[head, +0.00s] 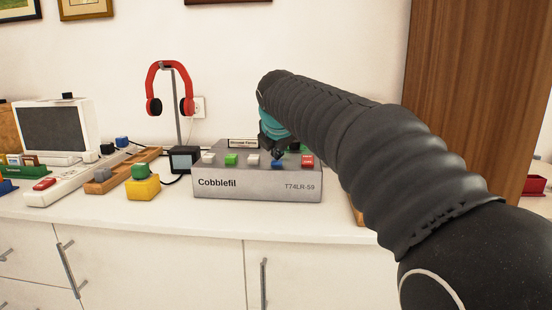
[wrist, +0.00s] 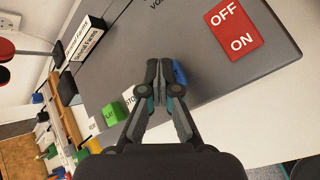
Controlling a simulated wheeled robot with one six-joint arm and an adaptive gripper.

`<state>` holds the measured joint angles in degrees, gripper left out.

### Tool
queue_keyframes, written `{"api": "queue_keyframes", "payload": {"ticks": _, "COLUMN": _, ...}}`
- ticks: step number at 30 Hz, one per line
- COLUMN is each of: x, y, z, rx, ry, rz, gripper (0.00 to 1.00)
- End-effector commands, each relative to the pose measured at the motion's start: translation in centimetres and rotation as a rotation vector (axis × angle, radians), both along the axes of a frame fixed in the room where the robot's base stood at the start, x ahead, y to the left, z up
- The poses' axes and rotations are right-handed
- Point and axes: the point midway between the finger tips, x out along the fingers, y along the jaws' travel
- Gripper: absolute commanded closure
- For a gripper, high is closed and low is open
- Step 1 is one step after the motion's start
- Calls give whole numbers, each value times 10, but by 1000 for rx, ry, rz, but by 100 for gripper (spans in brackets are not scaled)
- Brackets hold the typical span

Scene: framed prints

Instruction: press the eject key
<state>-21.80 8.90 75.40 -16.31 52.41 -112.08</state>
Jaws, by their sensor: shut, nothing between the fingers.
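A grey Cobblefil device (head: 256,185) stands on the white counter with a row of coloured keys on its sloped top. The blue key (head: 278,163) sits between a white key (head: 252,160) and the red key (head: 307,160). In the wrist view the red key (wrist: 236,28) reads OFF and ON. The blue key (wrist: 180,74) is partly hidden behind my gripper (wrist: 159,70), and no lettering on it shows. My gripper is shut and empty, its tips over or beside the blue key; I cannot tell whether they touch. No eject label is readable.
A green key (wrist: 113,115) and a white key (wrist: 129,98) lie close by the fingers. Red headphones (head: 170,80) hang on a stand behind left. A yellow block with a green button (head: 142,187) stands left of the device. A wooden panel (head: 470,90) rises at right.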

Motion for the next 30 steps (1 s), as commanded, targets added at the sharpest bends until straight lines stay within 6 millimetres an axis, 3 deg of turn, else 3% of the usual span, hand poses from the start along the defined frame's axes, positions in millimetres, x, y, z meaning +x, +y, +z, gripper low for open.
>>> {"api": "queue_keyframes", "payload": {"ticks": 19, "x": 0, "y": 0, "z": -4, "rx": -1, "ry": 2, "rz": -1, "gripper": 100}}
{"api": "queue_keyframes", "payload": {"ticks": 30, "x": 0, "y": 0, "z": 13, "rx": -1, "ry": 2, "rz": -1, "gripper": 100}}
